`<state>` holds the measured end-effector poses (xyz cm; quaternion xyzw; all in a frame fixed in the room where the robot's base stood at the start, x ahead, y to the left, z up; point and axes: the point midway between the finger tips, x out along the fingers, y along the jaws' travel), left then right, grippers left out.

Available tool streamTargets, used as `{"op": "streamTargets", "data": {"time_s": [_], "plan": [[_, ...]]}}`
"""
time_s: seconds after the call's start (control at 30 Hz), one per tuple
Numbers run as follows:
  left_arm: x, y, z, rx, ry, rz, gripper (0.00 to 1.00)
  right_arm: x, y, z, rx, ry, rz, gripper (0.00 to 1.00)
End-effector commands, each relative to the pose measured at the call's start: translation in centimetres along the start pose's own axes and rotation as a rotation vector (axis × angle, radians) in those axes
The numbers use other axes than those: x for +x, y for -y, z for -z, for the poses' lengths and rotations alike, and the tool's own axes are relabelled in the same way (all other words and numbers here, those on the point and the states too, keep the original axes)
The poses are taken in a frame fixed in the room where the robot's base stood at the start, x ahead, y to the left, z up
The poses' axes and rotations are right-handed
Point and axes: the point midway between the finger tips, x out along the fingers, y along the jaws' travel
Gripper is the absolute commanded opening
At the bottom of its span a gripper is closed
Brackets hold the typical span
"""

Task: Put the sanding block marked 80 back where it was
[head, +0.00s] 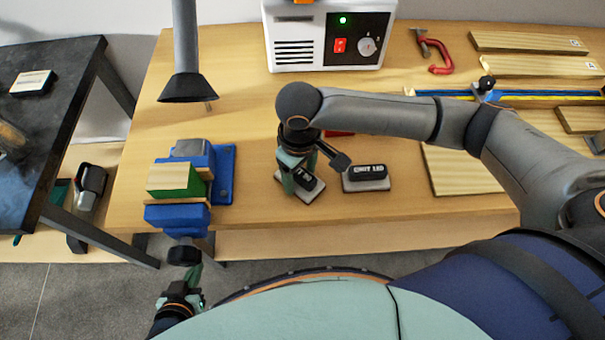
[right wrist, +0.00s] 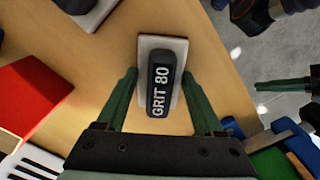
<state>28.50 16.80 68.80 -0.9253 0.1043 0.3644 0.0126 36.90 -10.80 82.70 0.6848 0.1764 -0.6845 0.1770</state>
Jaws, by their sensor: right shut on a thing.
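The sanding block marked 80 (head: 307,184) has a black grip on a pale pad. It is partly hidden by my right gripper (head: 293,178) at the middle of the workbench. In the right wrist view, the block (right wrist: 168,75) lies between the two green fingers of my right gripper (right wrist: 161,82), which is shut on its sides. I cannot tell whether its pad touches the bench. A second, similar block (head: 367,173), seemingly marked 120, lies just to its right. My left gripper (head: 193,281) is low in front of the bench, below the vise, its opening unclear.
A blue vise (head: 222,175) clamping a green and wooden block (head: 175,181) stands left of the held block. A grey lamp-like hood (head: 187,88) hangs behind it. A white machine (head: 283,45) stands at the back. Boards (head: 460,168) lie right. Bench between vise and block is clear.

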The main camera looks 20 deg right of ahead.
Motion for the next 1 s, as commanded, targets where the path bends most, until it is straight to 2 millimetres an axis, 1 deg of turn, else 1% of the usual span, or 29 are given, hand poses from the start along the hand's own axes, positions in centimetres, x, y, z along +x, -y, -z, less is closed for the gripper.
{"op": "streamTargets", "data": {"time_s": [0.37,0.4,0.67,0.9,0.97,1.0], "plan": [[-0.08,0.02,0.31,0.001,-0.003,0.0,0.0,0.13,0.09,-0.04,0.0,0.001,0.001,0.0],[-0.08,0.02,0.32,0.001,-0.004,0.0,0.0,0.25,0.09,-0.06,-0.001,0.002,0.001,0.7],[-0.05,0.02,0.3,0.001,-0.004,0.0,0.0,0.25,0.07,-0.02,-0.001,0.001,0.001,0.99],[-0.03,0.03,0.28,0.001,-0.004,0.0,0.0,0.21,0.05,0.0,-0.001,0.0,0.0,0.99],[0.06,0.03,0.18,0.001,-0.004,0.0,0.0,0.01,0.03,0.04,-0.001,-0.002,0.0,0.99],[-0.01,0.03,0.26,0.001,-0.004,0.0,0.0,-0.4,0.04,0.07,-0.001,-0.003,0.0,0.99]]}}
